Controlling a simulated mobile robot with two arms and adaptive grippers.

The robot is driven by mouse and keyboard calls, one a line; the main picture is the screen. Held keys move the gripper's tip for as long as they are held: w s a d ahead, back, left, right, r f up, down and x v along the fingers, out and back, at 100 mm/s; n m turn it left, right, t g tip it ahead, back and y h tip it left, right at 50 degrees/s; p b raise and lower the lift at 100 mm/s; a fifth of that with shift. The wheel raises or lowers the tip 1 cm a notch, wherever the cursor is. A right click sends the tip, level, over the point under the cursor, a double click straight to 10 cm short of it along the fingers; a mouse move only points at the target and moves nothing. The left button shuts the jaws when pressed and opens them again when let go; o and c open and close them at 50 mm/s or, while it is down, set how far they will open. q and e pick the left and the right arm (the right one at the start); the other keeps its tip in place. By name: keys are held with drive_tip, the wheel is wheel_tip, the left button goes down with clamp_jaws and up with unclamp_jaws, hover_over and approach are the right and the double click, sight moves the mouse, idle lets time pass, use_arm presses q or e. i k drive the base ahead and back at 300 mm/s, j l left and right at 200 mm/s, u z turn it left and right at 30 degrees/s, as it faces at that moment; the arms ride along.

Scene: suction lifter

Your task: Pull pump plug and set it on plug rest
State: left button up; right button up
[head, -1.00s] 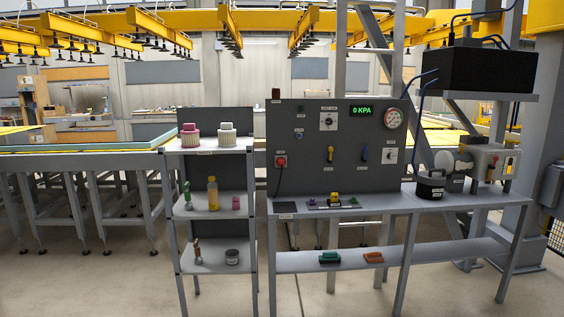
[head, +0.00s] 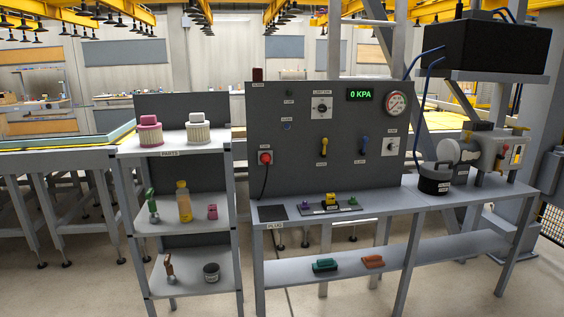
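A red plug (head: 265,157) sits in its socket at the left side of the dark upright control panel (head: 300,170). A black cable hangs down from it toward the bench. A dark square pad (head: 272,212) lies flat at the left front of the bench top, with a small label on the bench's front edge below it that seems to read "PLUG". The pad is bare. Neither of my grippers shows in the head view.
The grey bench (head: 400,205) carries small coloured parts on a plate (head: 330,208) right of the pad, and a black container (head: 434,180) farther right. A shelf rack (head: 180,229) with filters and bottles stands close on the left. Floor in front is clear.

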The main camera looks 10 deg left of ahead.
sight(266, 159)
drive_tip(key=i+j, duration=0.1)
drive_tip(key=j, duration=0.4)
drive_tip(key=i+j, duration=0.1)
drive_tip(key=j, duration=0.4)
drive_tip(key=i+l+u, duration=0.15)
drive_tip(key=i+l, duration=0.35)
drive_tip(key=i+l+u, duration=0.15)
drive_tip(key=i+l, duration=0.4)
drive_tip(key=i, duration=0.15)
drive_tip(key=i+l+u, duration=0.15)
drive_tip(key=i+l, duration=0.45)
drive_tip(key=i+l+u, duration=0.15)
drive_tip(key=i+l, duration=0.35)
drive_tip(key=l, duration=0.2)
